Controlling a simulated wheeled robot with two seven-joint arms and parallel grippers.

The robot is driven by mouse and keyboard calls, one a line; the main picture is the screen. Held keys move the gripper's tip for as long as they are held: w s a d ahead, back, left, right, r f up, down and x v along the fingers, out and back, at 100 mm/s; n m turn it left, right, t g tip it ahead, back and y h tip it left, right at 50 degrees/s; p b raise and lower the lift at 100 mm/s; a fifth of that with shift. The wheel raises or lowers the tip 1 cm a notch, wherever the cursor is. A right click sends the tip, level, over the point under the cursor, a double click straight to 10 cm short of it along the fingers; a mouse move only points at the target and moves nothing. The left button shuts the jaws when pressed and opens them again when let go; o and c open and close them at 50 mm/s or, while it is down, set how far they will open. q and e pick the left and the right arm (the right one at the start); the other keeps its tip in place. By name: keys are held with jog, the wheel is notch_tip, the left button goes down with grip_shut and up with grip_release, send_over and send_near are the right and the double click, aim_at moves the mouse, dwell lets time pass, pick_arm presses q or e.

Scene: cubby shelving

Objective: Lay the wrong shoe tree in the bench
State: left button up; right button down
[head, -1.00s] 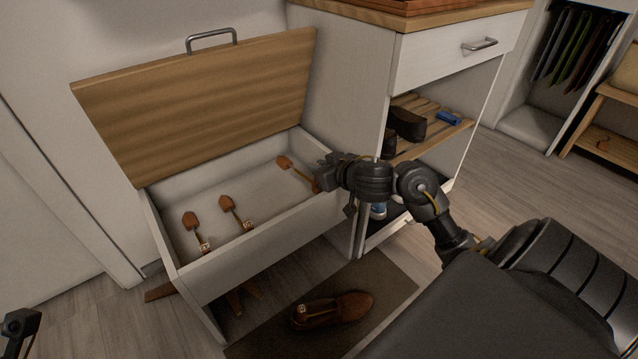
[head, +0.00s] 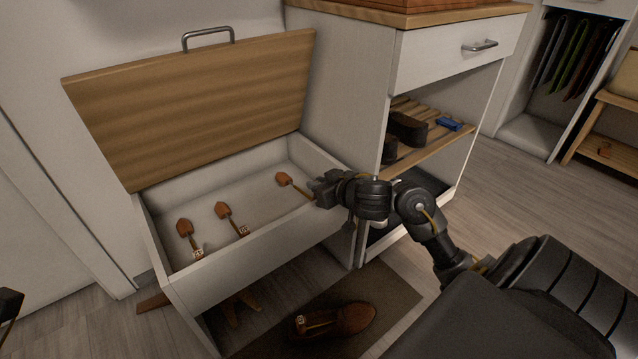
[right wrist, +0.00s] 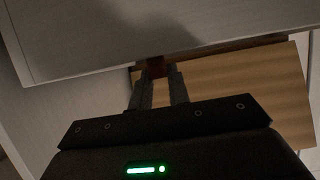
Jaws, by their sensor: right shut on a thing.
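My right gripper (head: 316,192) is shut on a brown shoe tree (head: 285,180) at the right end of the open bench (head: 235,272). The tree's rounded head points left and away, low inside the compartment; I cannot tell whether it touches the floor. Its near end is hidden by the gripper. Two similar tagged shoe trees, one at the left (head: 185,229) and one in the middle (head: 223,211), lie in the bench. The right wrist view shows the fingers (right wrist: 157,88) closed on a small brown part (right wrist: 155,67). Only a dark piece of my left arm shows at the left edge.
The wooden lid (head: 200,110) stands open behind the compartment. A white cabinet (head: 335,85) with shoes on a slatted shelf (head: 440,140) adjoins at right. A brown shoe (head: 340,320) lies on a dark mat (head: 398,300) in front.

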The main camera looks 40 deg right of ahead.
jog(key=shift+f, duration=0.15)
jog(key=c, duration=1.3)
grip_release()
jog(key=shift+c, duration=0.2)
